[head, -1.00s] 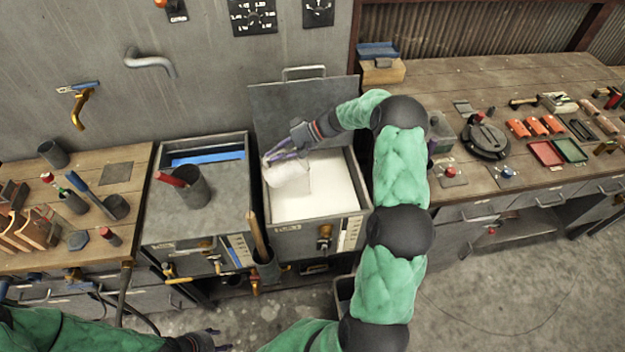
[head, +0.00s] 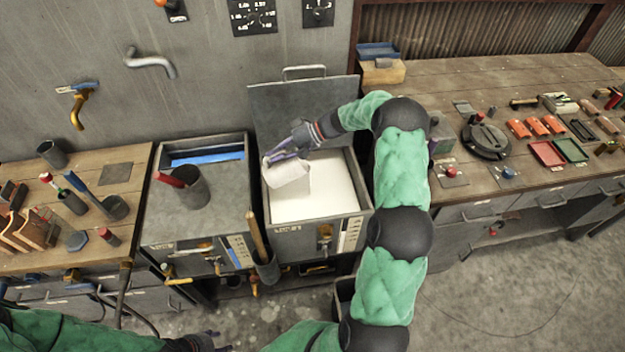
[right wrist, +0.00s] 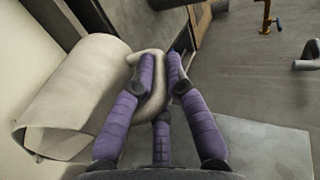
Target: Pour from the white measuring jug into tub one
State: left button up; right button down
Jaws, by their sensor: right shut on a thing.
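The white measuring jug (head: 287,173) hangs over the right-hand open tub (head: 318,229), which holds a white filling (head: 330,185). I cannot read whether this is tub one. My right gripper (head: 283,152) is shut on the jug's handle. The right wrist view shows the purple fingers (right wrist: 160,70) around the handle and the jug (right wrist: 80,95) lying on its side, its rim at the lower left. I cannot tell whether anything flows from it. My left gripper (head: 218,343) is at the bottom edge, its fingers too small to judge.
The tub's raised lid (head: 300,110) stands behind the jug. A left-hand tub (head: 195,228) carries a dark pot (head: 190,188) with a red-handled tool. A wooden-handled tool (head: 257,235) stands in a holder between the tub fronts. Wooden benches with tools flank both sides.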

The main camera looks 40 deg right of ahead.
jog(key=shift+s+d+f+t+y+b, duration=0.1)
jog(key=shift+s+d+t+y+b, duration=0.3)
jog(key=shift+b, duration=0.6)
jog(key=shift+d+f+t+y+b, duration=0.1)
jog(key=shift+d+y+b, duration=0.45)
jog(key=shift+b, duration=0.4)
dwell(0.9)
jog(key=shift+s+d+f+t+y+b, duration=0.3)
jog(key=shift+d+y+b, duration=0.2)
jog(key=shift+b, duration=0.5)
jog(key=shift+s+d+f+t+y+b, duration=0.2)
jog(key=shift+d+f+y+b, duration=0.2)
jog(key=shift+b, duration=0.55)
dwell(0.7)
jog(key=shift+s+d+f+y+b, duration=0.1)
jog(key=shift+s+d+y+b, duration=0.15)
jog(key=shift+d+y+b, duration=0.35)
dwell(0.7)
jog(key=shift+s+d+t+y+b, duration=0.2)
jog(key=shift+d+t+y+b, duration=0.15)
jog(key=shift+b, duration=0.3)
dwell(0.5)
